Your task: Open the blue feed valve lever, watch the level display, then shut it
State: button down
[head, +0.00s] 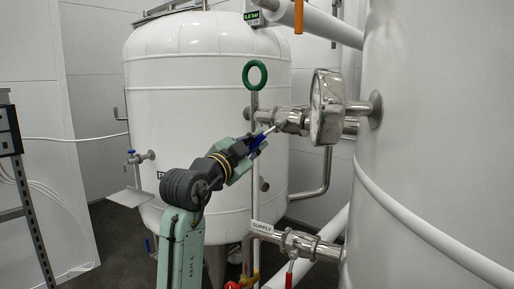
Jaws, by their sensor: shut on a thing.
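The blue lever (260,140) sits on a thin metal stem that runs up and right to a steel valve (291,120) on the pipe between the tanks. My gripper (256,144) reaches up from the lower left and is shut on the blue lever. The fingers cover much of the blue part. The lever lies tilted, sloping down and left from the valve. A small dark display (254,17) with green digits is at the top of the white tank (205,70); its digits are too small to read surely, and its unit looks like bar.
A round gauge (325,107) stands right of the valve, near the large right tank (440,120). A green ring handle (255,74) is just above. A red lever (290,275) hangs below the SUPPLY label (264,228).

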jog(key=c, duration=1.6)
grip_release()
jog(key=v, duration=1.2)
